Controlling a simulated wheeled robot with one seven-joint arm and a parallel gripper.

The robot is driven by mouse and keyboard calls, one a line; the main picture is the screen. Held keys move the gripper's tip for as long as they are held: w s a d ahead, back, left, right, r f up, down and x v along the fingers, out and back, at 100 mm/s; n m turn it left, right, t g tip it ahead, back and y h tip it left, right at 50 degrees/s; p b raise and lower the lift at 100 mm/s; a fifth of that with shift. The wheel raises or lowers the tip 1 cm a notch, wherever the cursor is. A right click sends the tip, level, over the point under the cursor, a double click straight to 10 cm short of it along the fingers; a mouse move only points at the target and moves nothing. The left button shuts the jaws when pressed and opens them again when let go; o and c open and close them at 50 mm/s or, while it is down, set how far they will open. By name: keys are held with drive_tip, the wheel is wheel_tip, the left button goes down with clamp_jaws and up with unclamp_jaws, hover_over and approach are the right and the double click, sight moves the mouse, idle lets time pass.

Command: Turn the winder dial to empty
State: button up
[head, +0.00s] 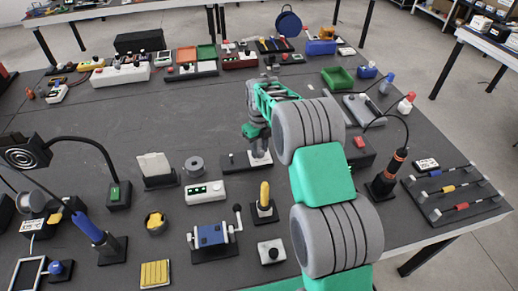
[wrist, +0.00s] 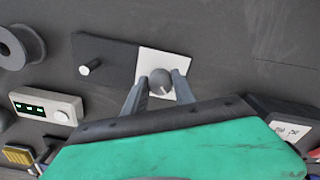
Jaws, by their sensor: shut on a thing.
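The winder dial (wrist: 161,81) is a round grey knob with a pale pointer mark, on a square white plate (wrist: 172,61). The plate is at the right end of a dark base (wrist: 108,52) with a small peg (wrist: 90,67). In the wrist view my gripper (wrist: 160,87) has one finger on each side of the knob, holding it. The pointer faces down toward my gripper. In the head view my gripper (head: 258,145) is over the white plate (head: 260,160), and the knob is hidden by it. I see no readable labels on the plate.
A grey spool (head: 193,166) and a white box with a green display (head: 205,193) stand left of the dark base. A yellow-handled tool in a stand (head: 264,204) is in front. Bare table shows behind the base.

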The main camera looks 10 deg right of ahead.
clamp_jaws()
